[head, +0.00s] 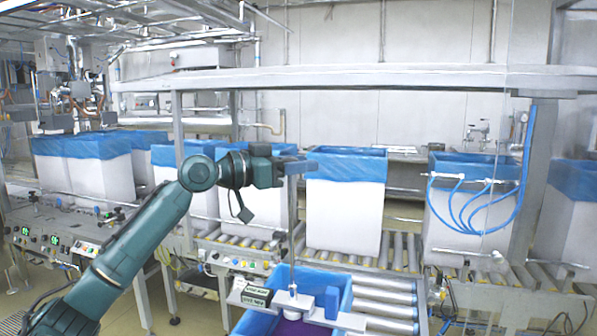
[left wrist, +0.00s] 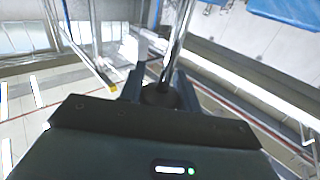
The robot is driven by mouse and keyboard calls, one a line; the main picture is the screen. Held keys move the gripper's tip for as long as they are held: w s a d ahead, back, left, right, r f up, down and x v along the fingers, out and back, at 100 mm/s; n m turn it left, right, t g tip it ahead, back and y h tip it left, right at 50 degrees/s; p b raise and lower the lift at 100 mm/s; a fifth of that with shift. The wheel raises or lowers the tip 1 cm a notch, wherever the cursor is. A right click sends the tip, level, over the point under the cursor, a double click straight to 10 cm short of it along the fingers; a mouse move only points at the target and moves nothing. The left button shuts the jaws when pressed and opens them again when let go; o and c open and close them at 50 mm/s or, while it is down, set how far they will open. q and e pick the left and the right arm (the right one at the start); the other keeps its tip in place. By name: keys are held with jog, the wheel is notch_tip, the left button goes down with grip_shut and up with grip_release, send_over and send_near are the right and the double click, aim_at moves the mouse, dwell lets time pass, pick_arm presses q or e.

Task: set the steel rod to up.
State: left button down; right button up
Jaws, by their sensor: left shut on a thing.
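The steel rod (head: 292,215) stands about upright below my left gripper in the head view, its lower end by a grey fixture over a blue-lined box. My left gripper (head: 300,168) is at its top end, level, reaching in from the left. In the left wrist view the two fingers of my left gripper (left wrist: 158,88) close around a dark round knob (left wrist: 160,96), and a thin bar (left wrist: 180,38) runs up from it. The fingers hide part of the knob. My right gripper is not in view.
A box with a blue liner (head: 342,283) stands at the bottom centre, with a grey fixture (head: 290,299) across it. Tall white boxes with blue liners (head: 345,215) stand on the roller conveyor (head: 385,284) behind. A control panel (head: 60,240) is at the left.

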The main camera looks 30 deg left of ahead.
pick_arm(q)
jog(key=shift+r, duration=0.5)
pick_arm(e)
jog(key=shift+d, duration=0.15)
pick_arm(q)
jog(key=c, duration=1)
grip_release()
jog(key=shift+f, duration=0.1)
jog(key=shift+s+a+f, duration=0.1)
jog(key=shift+s+a, duration=0.1)
jog(key=shift+s, duration=0.05)
jog(key=b+v, duration=0.7)
jog(key=v, duration=0.5)
jog(key=shift+s, duration=0.25)
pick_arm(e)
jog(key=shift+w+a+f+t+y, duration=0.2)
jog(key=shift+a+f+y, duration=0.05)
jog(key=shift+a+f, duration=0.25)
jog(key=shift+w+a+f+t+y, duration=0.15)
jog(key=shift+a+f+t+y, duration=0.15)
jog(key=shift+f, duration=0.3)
